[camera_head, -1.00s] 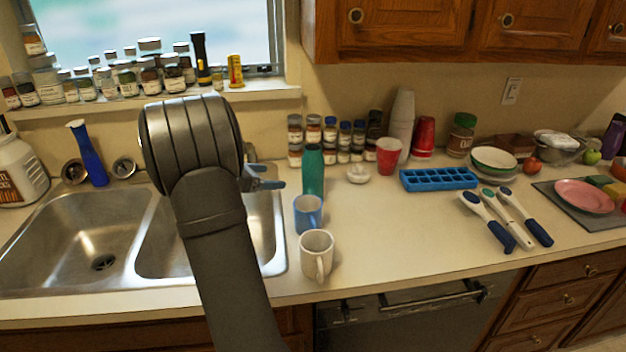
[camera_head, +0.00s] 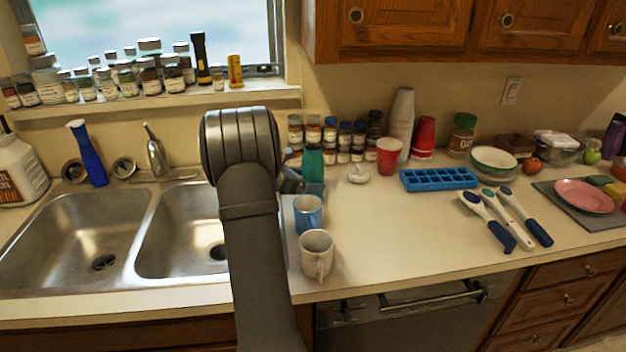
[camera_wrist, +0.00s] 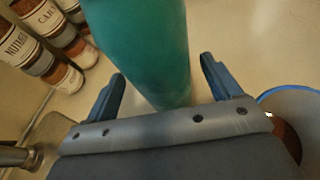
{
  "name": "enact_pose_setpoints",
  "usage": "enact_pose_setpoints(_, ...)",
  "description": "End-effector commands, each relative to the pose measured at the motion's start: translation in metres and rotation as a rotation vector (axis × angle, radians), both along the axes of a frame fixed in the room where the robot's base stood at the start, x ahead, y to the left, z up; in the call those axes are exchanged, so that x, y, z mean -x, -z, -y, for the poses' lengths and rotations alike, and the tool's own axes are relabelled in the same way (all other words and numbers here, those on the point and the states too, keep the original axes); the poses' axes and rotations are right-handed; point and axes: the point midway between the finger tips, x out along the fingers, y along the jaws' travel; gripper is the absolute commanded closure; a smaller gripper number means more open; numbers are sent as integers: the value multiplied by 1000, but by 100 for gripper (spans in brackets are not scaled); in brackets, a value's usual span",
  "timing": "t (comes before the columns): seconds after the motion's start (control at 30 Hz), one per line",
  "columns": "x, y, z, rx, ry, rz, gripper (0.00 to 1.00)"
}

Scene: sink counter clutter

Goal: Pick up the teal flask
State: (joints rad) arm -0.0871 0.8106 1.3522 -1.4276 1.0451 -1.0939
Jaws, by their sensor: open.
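The teal flask (camera_head: 313,161) stands upright on the counter, left of centre in the head view, behind the blue mug. In the wrist view the flask (camera_wrist: 152,40) fills the upper middle. My gripper (camera_wrist: 163,74) is open, with one blue finger on each side of the flask and a visible gap at each side. In the head view my gripper (camera_head: 302,184) is at the flask's lower part, partly hidden behind my arm. The flask's top is outside the wrist view.
A blue mug (camera_head: 308,215) and a white mug (camera_head: 317,254) stand just in front of the flask. Spice jars (camera_head: 329,137) stand behind it. The double sink (camera_head: 75,240) is to the left. The counter right of the mugs is clear up to the blue ice tray (camera_head: 438,179).

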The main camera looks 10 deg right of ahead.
Motion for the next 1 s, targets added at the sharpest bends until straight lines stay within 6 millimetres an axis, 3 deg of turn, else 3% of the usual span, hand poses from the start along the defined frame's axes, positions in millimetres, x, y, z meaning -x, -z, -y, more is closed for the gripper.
enact_pose_setpoints(0.13, -8, 9, 17, 0, 0, -1, 17)
enact_pose_setpoints(0.37, -10, 9, 19, -2, -2, -1, 17)
enact_pose_setpoints(0.63, -9, 9, 19, -2, -2, -1, 70)
enact_pose_setpoints(1.0, -10, 4, 18, -1, -2, 0, 70)
